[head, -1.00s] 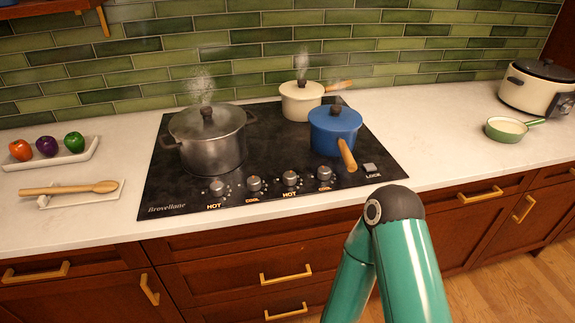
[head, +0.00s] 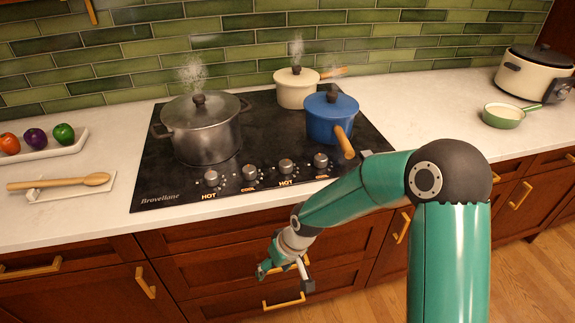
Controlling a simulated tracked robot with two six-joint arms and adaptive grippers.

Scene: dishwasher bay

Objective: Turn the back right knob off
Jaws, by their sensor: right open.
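The cooktop (head: 150,190) is black, set in a pale counter. A row of several silver knobs runs along its front edge: the leftmost (head: 211,178), the second (head: 249,172), the third (head: 285,167) and the rightmost (head: 320,160). Lit words below read HOT, COOL, HOT and, less clearly, COOL. Which knob serves the back right burner cannot be read. My right gripper (head: 284,277) is open and empty, in front of the drawers and lower than the knobs, apart from them. My left gripper is not in view.
A steaming steel pot (head: 206,135), a steaming cream pot (head: 296,92) and a blue saucepan (head: 330,122) stand on the cooktop. The blue pan's wooden handle (head: 344,143) points forward, close to the rightmost knob. A drawer handle (head: 284,303) is near my gripper.

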